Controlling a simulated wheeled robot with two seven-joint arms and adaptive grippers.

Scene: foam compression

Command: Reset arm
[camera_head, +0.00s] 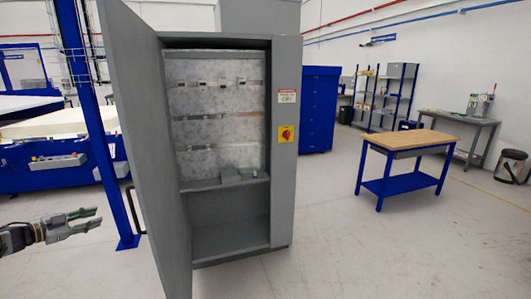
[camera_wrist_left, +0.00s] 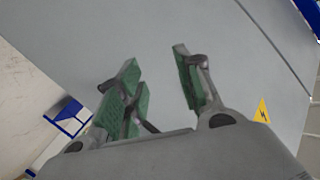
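My left gripper (camera_head: 88,220) is at the left edge of the head view, left of the grey cabinet (camera_head: 287,180) and its open door (camera_head: 140,130). Its fingers are apart with nothing between them. The left wrist view also shows the left gripper (camera_wrist_left: 160,88) open and empty, its green pads in front of a grey panel (camera_wrist_left: 200,25). My right gripper is in neither view.
A blue post (camera_head: 95,130) stands between my left gripper and the cabinet door. The cabinet has a red and yellow switch (camera_head: 286,134) and an inner shelf (camera_head: 200,185). A wood-topped blue table (camera_head: 410,139) stands at right. The floor between is clear.

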